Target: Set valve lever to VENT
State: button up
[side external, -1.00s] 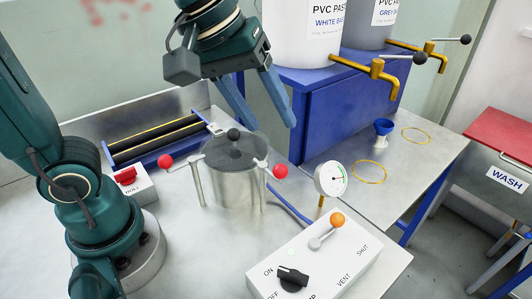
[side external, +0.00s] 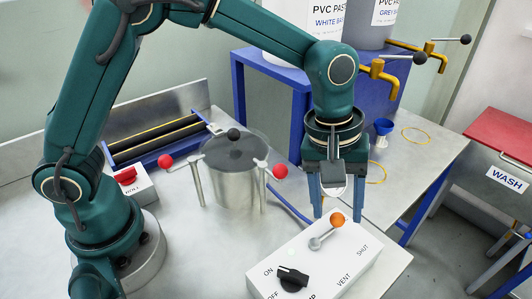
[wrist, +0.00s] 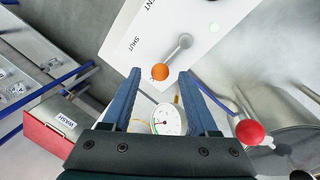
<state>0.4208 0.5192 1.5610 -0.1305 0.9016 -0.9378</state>
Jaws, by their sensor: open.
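The valve lever (side external: 320,241) is a short grey arm with an orange ball knob (side external: 338,219) on a sloped white control box (side external: 320,262). The box has SHUT and VENT labels at its right side. The lever points towards the box's far edge, nearer the SHUT label than VENT. In the wrist view the orange knob (wrist: 160,72) shows between my fingertips, with the SHUT label beside it. My gripper (side external: 334,212) is open, pointing down over the knob. I cannot tell whether a finger touches it.
A round gauge (wrist: 168,120) stands just behind the box, close to my fingers. A black ON/OFF knob (side external: 292,278) is on the same box. The lidded pot (side external: 235,175) has red-ball handles to the left. A blue stand (side external: 266,92) with paste buckets is behind.

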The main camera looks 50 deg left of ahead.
jog(key=shift+w+f, duration=0.1)
jog(key=shift+f, duration=0.5)
grip_shut()
jog(key=shift+d, duration=0.15)
jog(key=m, duration=0.2)
jog(key=d+m, duration=0.1)
jog(key=shift+d+m+g, duration=0.2)
jog(key=shift+m+g, duration=0.1)
jog(key=shift+m, duration=0.1)
jog(key=m, duration=0.1)
jog(key=d+m, duration=0.1)
jog(key=m, duration=0.1)
jog(key=s+d+m+g, duration=0.1)
jog(key=m, duration=0.1)
jog(key=shift+s, duration=0.1)
jog(key=m, duration=0.2)
jog(key=s+d+m, duration=0.1)
jog(key=m, duration=0.2)
jog(key=shift+s+g, duration=0.2)
jog(key=shift+g, duration=0.2)
jog(key=shift+s+d+m+g+y, duration=0.15)
jog(key=shift+s+m, duration=0.3)
jog(key=shift+m, duration=0.6)
jog(key=shift+s+d+m+g+y, duration=0.15)
jog(key=shift+s+m, duration=0.25)
jog(key=shift+m, duration=0.65)
jog(key=shift+a, duration=0.1)
